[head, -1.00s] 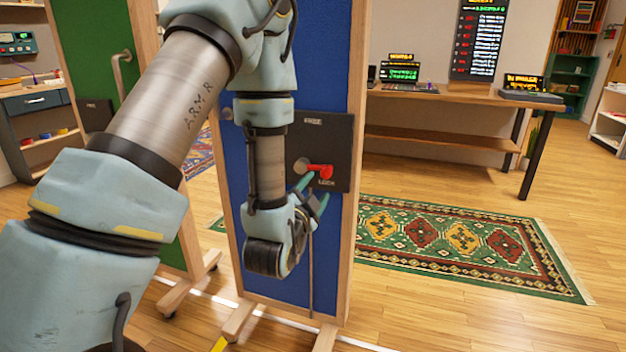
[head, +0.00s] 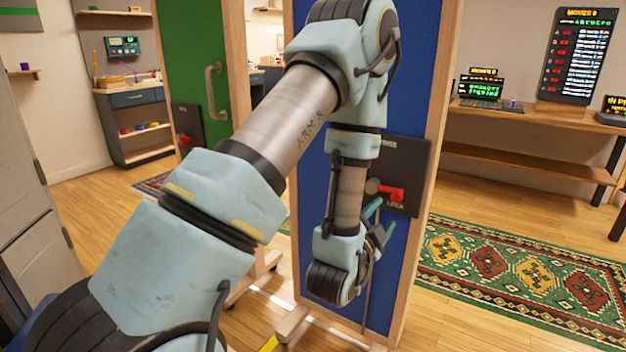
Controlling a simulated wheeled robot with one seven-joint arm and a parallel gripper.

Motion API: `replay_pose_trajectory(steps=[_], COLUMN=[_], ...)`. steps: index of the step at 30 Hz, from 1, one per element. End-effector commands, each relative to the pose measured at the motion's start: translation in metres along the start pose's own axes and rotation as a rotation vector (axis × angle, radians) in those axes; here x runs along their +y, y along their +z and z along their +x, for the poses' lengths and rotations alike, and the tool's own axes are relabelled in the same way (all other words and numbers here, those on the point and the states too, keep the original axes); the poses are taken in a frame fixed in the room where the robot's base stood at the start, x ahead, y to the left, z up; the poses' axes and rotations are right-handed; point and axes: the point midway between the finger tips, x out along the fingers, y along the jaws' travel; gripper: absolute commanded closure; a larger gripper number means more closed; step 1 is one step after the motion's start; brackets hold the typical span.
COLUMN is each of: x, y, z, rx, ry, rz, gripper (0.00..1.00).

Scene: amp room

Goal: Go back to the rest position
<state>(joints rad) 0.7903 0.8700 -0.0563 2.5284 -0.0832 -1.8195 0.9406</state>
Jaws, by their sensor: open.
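My gripper (head: 378,222) is in the middle of the head view, just below and in front of a red handle (head: 391,194). The handle sits on a dark plate (head: 413,165) marked LOCK, on a blue panel (head: 412,100) with a wooden frame. My gripper's teal fingers are apart and hold nothing that I can see. I cannot tell whether a finger touches the handle. My arm is bent and covers part of the blue panel.
A green door (head: 190,60) with a metal pull handle stands behind to the left. A grey cabinet (head: 35,190) is close at the left edge. A patterned rug (head: 520,270) and a wooden desk (head: 540,118) with screens are at the right. Wooden floor lies between them.

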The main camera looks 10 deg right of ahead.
Motion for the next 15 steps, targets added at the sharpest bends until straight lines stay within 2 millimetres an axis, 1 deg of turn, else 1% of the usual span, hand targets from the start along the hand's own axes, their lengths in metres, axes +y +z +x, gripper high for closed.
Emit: replay_pose_trajectory(steps=[2, 4, 8, 9, 11, 12, 14, 15], x=[-0.006, -0.013, -0.033, -0.04, -0.05, -0.057, -0.066, -0.072], y=[0.007, 0.018, 0.054, 0.066, 0.084, 0.095, 0.111, 0.121], z=[0.003, 0.006, 0.007, 0.005, -0.001, -0.007, -0.018, -0.027], rx=[-0.028, -0.079, -0.235, -0.293, -0.382, -0.441, -0.532, -0.593], ry=[0.01, 0.034, 0.098, 0.118, 0.145, 0.161, 0.181, 0.192], rz=[-0.02, -0.057, -0.174, -0.218, -0.287, -0.334, -0.405, -0.454], gripper=[0.37, 0.37, 0.37, 0.37, 0.37, 0.37, 0.37, 0.37])
